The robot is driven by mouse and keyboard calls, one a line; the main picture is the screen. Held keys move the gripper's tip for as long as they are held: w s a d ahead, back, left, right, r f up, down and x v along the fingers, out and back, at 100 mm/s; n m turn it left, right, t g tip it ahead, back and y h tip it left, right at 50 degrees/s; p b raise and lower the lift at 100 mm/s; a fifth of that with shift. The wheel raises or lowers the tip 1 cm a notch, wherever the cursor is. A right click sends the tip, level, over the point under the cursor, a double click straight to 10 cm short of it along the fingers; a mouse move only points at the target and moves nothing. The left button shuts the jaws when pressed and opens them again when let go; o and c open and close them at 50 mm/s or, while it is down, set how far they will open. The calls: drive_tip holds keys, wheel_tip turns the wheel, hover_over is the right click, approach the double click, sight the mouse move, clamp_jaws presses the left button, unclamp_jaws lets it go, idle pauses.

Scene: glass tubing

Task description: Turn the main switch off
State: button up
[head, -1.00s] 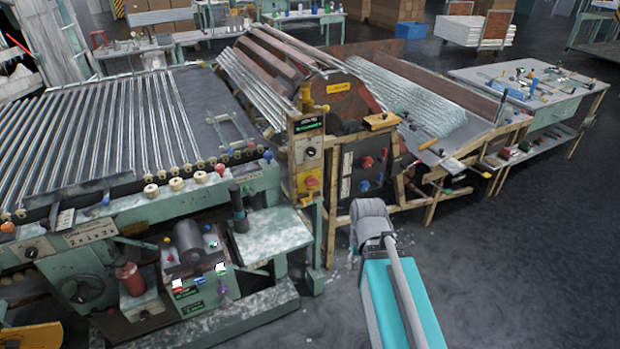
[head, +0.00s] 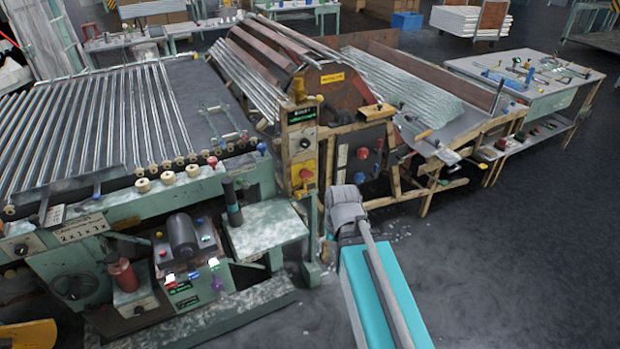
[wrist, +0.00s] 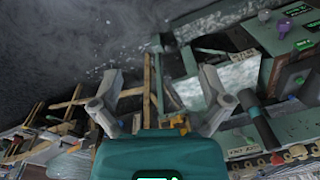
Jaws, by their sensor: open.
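A red rotary switch on a yellow plate (head: 305,174) sits low on the narrow post panel beside the roller table; it looks like the main switch. Its handle position is too small to read. A black knob (head: 304,143) is above it on the same panel. In the head view my arm reaches up from below, its grey end just right of and below this panel, and my fingers are hidden there. In the wrist view my gripper (wrist: 158,105) is open and empty, its fingers wide apart, with the post between them farther off. I cannot make out the switch clearly there.
The roller table (head: 190,90) is at left, with a green machine and a small motor unit (head: 186,245) in front. A dark panel (head: 362,160) with red and blue knobs stands right of the post. A workbench (head: 525,75) is at right. The floor at lower right is clear.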

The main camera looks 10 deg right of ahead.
drive_tip(key=w+a+f+m+t+y+b, duration=0.3)
drive_tip(key=w+a+f+m+y+b, duration=0.15)
drive_tip(key=w+f+b, duration=0.35)
drive_tip(key=m+t+b, duration=1.4)
drive_tip(key=m+b, duration=0.6)
drive_tip(key=m, duration=0.7)
approach(309, 177)
drive_tip(key=v, duration=0.3)
drive_tip(key=shift+w+y, duration=0.25)
drive_tip(key=shift+w, duration=0.1)
drive_tip(key=x, duration=1.3)
drive_tip(key=shift+w+a+f, duration=0.1)
drive_tip(key=shift+w, duration=0.15)
